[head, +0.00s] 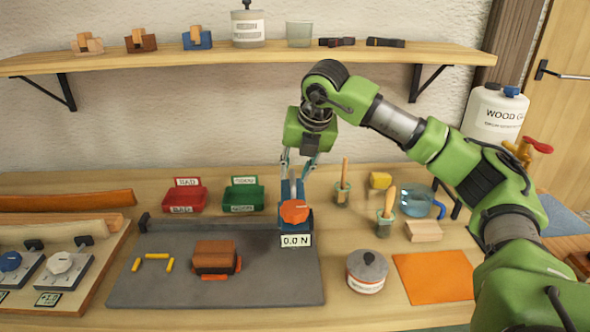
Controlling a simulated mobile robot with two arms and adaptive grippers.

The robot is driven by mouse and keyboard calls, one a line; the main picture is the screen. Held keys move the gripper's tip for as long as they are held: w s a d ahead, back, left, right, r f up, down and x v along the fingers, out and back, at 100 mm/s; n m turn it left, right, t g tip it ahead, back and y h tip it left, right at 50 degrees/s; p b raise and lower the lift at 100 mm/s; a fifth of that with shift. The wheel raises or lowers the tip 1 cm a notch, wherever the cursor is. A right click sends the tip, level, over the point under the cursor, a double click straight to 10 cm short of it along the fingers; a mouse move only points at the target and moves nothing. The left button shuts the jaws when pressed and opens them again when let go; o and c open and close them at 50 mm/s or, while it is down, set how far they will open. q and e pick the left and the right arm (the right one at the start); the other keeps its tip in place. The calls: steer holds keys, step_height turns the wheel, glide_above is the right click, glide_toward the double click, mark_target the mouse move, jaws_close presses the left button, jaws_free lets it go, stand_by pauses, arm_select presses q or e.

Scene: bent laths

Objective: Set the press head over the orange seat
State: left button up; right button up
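The press (283,219) is a blue frame with an orange round part (295,211) on its front and a display reading 0.0 N (297,241). It stands at the right back of the grey board (160,285). My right gripper (298,174) points down at the top of the press, its fingers apart on either side of it; whether they touch it is unclear. A brown block (215,254) sits left of the press among short orange bars (213,277), which look like the orange seat. Short yellow bars (154,256) mark a spot further left. My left gripper is not in view.
Red (185,199) and green (243,197) bins stand behind the board. A lidded tin (367,271), brush pots (385,222) and an orange sheet (434,277) lie to the right. A shelf (240,59) hangs above. The board between block and press is clear.

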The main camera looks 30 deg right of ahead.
steer(key=shift+w+f, duration=0.2)
steer(key=shift+f, duration=0.15)
jaws_close()
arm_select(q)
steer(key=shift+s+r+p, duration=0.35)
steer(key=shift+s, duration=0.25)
arm_select(e)
steer(key=w+a, duration=0.5)
steer(key=a, duration=0.3)
steer(key=w+a, duration=0.5)
steer(key=a, duration=0.3)
steer(key=shift+a, duration=0.15)
steer(key=shift+r, duration=0.1)
jaws_free()
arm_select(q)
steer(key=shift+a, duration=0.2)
arm_select(e)
steer(key=shift+s+r, duration=0.1)
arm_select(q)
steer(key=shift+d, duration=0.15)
arm_select(e)
steer(key=v, duration=1.1)
steer(key=shift+s+r, duration=0.2)
steer(key=shift+r, duration=0.1)
